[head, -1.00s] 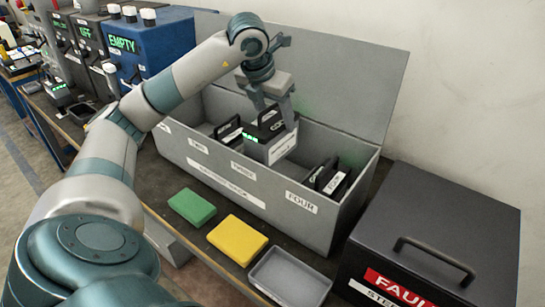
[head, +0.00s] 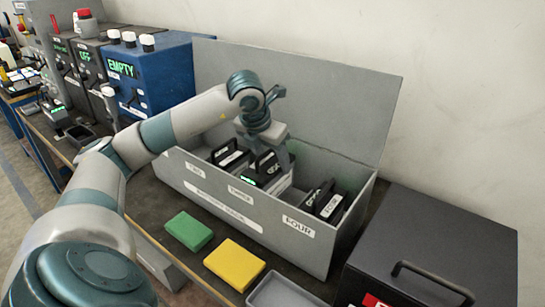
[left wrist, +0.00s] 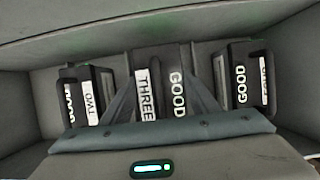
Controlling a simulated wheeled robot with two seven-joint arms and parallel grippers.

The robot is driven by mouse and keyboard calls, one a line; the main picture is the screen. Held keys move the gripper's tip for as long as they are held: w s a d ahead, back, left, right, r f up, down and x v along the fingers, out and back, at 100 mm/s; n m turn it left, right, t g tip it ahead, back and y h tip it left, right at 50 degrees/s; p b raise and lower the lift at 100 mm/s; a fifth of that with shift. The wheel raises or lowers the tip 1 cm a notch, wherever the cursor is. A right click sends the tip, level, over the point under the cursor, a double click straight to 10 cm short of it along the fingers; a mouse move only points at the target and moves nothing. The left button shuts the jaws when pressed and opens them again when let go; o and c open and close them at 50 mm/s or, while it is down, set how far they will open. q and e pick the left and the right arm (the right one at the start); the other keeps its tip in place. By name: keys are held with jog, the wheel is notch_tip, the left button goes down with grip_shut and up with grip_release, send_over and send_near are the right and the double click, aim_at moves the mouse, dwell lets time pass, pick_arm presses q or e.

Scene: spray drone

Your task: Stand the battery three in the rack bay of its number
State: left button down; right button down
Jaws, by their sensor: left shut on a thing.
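The rack (head: 225,205) is an open grey box with a raised back panel and bay labels TWO, THREE and FOUR on its front. My left gripper (head: 268,155) points down into it, shut on battery three (head: 275,183), a dark battery with a pale label and a green light. In the left wrist view battery three (left wrist: 146,95) reads THREE and GOOD between the fingers. It stands about upright behind the THREE label, between battery two (head: 230,158) and battery four (head: 325,204). The front wall hides its base, so I cannot tell if it touches the floor. My right gripper is out of view.
A green block (head: 189,231), a yellow block (head: 234,264) and a grey tray (head: 285,292) lie in front of the rack. A dark handled box (head: 440,245) stands at right. A blue machine reading EMPTY (head: 160,75) stands at back left.

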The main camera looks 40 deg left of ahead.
aim_at(270, 162)
pick_arm(q)
jog(key=shift+r, duration=0.15)
jog(key=shift+f+p, duration=0.3)
jog(key=shift+f, duration=1.75)
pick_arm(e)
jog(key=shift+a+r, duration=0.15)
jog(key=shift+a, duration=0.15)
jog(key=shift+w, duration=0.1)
pick_arm(q)
jog(key=c, duration=1)
grip_release()
jog(key=shift+f, duration=0.2)
jog(key=shift+c, duration=0.2)
jog(key=o, duration=0.3)
jog(key=shift+o, duration=0.2)
jog(key=shift+s+r, duration=0.1)
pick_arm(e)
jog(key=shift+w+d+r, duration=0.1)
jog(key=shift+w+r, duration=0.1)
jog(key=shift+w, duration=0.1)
